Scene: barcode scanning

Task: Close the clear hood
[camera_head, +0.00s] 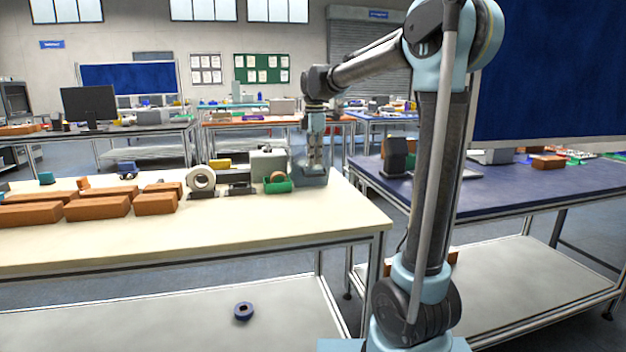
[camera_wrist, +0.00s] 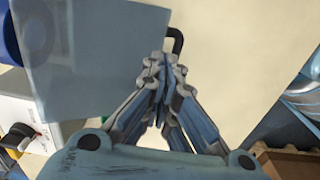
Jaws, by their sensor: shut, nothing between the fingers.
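The clear hood (camera_wrist: 90,60) shows in the wrist view as a flat, see-through bluish panel at the upper left. A black curved handle (camera_wrist: 176,40) sticks out by its right edge, just beyond my fingertips. My gripper (camera_wrist: 163,68) is shut and empty, with its tips close to the handle and the panel's right edge; I cannot tell if they touch. In the head view my gripper (camera_head: 315,162) points down at the far right end of the cream table, over a bluish device (camera_head: 312,180). The hood's exact tilt is unclear there.
A green tape dispenser (camera_head: 278,184), a grey box (camera_head: 267,164) and a white roll (camera_head: 201,181) stand left of the device. Several brown boxes (camera_head: 98,207) lie further left on the cream table (camera_head: 300,220). Its front right part is clear.

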